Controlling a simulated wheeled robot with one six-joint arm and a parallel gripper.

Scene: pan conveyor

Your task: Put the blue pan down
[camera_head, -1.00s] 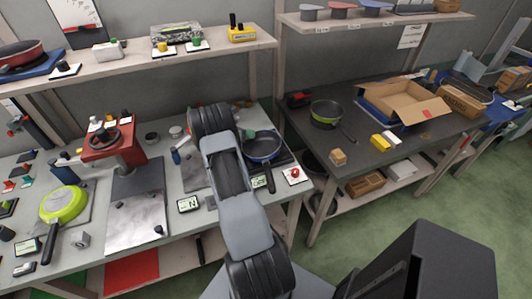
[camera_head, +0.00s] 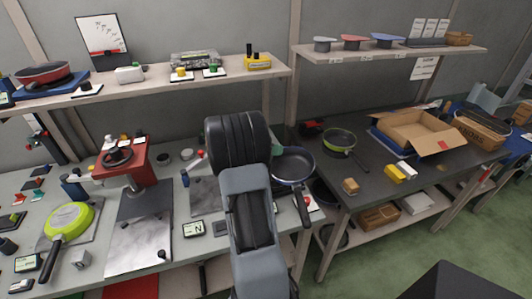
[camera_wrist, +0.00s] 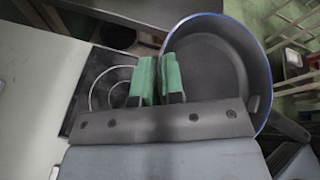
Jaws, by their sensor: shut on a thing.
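The blue pan (camera_head: 293,163) has a dark inside, a blue rim and a dark handle pointing toward the bottom of the head view. It appears raised at the right end of the left worktable, overlapping the gap between the tables. In the wrist view the blue pan (camera_wrist: 222,62) fills the right side. My gripper (camera_wrist: 158,80) has green finger pads and is shut on the pan's left wall. A dark hob plate with ring marks (camera_wrist: 98,78) lies left of the pan in the wrist view, bare.
A green-rimmed pan (camera_head: 340,140) and an open cardboard box (camera_head: 418,130) stand on the dark right table (camera_head: 375,168). A lime pan (camera_head: 68,220) and a red press (camera_head: 124,160) stand on the left worktable. Shelves (camera_head: 140,92) run above.

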